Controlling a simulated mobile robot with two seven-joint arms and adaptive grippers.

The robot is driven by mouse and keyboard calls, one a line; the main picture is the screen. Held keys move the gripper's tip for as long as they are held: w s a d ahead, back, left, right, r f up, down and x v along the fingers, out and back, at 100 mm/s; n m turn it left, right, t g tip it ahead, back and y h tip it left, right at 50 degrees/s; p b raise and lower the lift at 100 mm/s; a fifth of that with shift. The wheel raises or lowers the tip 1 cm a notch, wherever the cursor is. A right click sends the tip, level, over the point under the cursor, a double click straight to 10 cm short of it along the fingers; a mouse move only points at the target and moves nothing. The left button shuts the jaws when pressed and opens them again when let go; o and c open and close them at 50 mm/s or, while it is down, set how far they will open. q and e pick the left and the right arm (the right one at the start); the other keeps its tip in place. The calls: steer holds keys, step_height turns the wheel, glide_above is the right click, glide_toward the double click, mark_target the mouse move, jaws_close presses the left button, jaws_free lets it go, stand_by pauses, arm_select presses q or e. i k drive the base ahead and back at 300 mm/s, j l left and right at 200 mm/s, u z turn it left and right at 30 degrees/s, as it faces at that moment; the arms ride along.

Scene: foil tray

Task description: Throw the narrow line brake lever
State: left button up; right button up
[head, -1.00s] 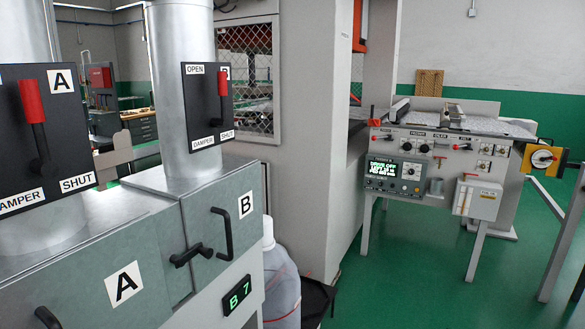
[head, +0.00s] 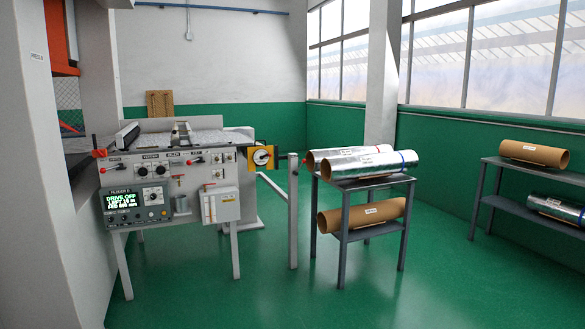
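A grey feeder machine (head: 215,183) stands at the left of the head view. The labels are too small to tell which lever is the narrow line brake. The green-lit display (head: 118,201) reads "DRIVE OFF". Neither of my grippers is in view.
A grey post (head: 293,215) stands right of the machine. A grey rack (head: 345,225) holds foil rolls (head: 360,161) and a brown roll (head: 370,213). Another rack (head: 478,200) with rolls stands at the far right. The green floor (head: 250,290) in front is clear.

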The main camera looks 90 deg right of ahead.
mark_target(303, 161)
steer(key=z, duration=2.9)
steer(key=i+j+u, duration=0.15)
steer(key=i, duration=0.3)
steer(key=i+j+u, duration=0.15)
steer(key=i, duration=0.3)
steer(key=i+l+z, duration=0.1)
steer(key=i+z, duration=0.25)
steer(key=i, duration=0.55)
steer(key=i+j+z, duration=0.15)
steer(key=i+z, duration=0.2)
steer(key=i, duration=0.5)
